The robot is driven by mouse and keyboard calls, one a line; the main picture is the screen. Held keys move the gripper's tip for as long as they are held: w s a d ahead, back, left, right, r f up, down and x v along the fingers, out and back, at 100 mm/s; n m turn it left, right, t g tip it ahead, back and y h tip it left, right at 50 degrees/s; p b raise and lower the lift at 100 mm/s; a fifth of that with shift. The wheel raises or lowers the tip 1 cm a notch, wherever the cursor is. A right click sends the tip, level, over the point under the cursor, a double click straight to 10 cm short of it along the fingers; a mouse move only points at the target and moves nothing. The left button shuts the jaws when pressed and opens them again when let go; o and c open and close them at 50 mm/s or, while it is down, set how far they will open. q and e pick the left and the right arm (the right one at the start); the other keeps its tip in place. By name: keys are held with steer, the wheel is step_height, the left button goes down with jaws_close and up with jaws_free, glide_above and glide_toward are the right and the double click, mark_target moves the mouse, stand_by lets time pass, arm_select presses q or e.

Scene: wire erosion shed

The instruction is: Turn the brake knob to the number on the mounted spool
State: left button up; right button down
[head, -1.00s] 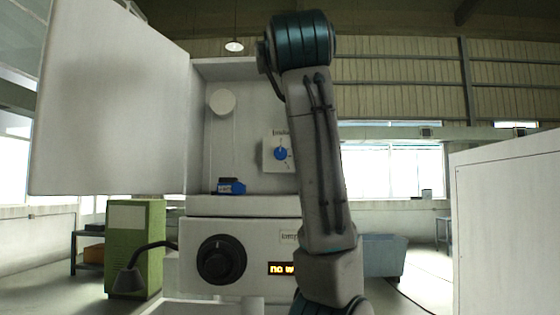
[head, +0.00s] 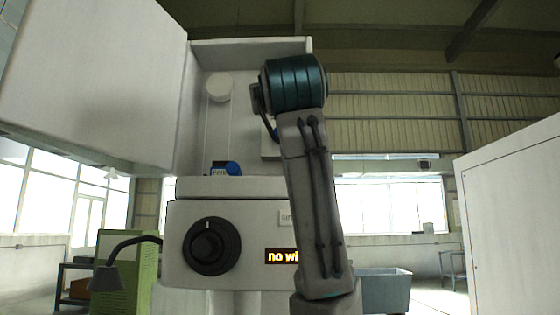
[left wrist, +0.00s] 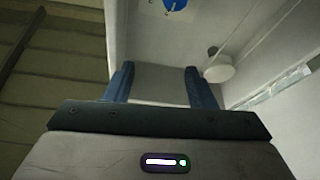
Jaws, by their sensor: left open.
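The brake knob (head: 270,128) is a blue sliver behind my arm in the head view; its setting is hidden. In the left wrist view the blue knob (left wrist: 175,4) on its white plate (left wrist: 155,8) is cut by the top edge. A plain white round disc, perhaps the spool's end (head: 219,87), is on the cabinet's back wall; it also shows in the left wrist view (left wrist: 218,69). I can read no number on it. My left gripper (left wrist: 159,68) is open and empty, its fingers pointing toward the knob plate, apart from it. My right gripper is not in view.
The cabinet door (head: 95,75) stands open at left. A blue labelled item (head: 226,168) sits on the ledge. Below are a large black dial (head: 211,246) and an amber display (head: 281,256) reading "no wi", cut off by my arm. A white cabinet (head: 515,220) stands at right.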

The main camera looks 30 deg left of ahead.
arm_select(q)
step_height(320, 180, down, 8)
steer(key=b, duration=0.6)
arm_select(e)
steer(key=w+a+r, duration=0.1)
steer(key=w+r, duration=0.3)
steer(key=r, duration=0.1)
arm_select(q)
steer(key=p+x, duration=0.3)
steer(key=x, duration=0.6)
steer(key=shift+w+a+r, duration=0.15)
steer(key=shift+w+r, duration=0.05)
steer(key=shift+w, duration=0.05)
steer(key=shift+w+a+r, duration=0.15)
steer(key=shift+w+a, duration=0.15)
steer(key=shift+w, duration=0.1)
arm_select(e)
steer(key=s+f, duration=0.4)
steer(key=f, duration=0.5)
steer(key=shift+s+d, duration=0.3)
arm_select(q)
steer(key=shift+c, duration=0.4)
steer(key=c, duration=0.9)
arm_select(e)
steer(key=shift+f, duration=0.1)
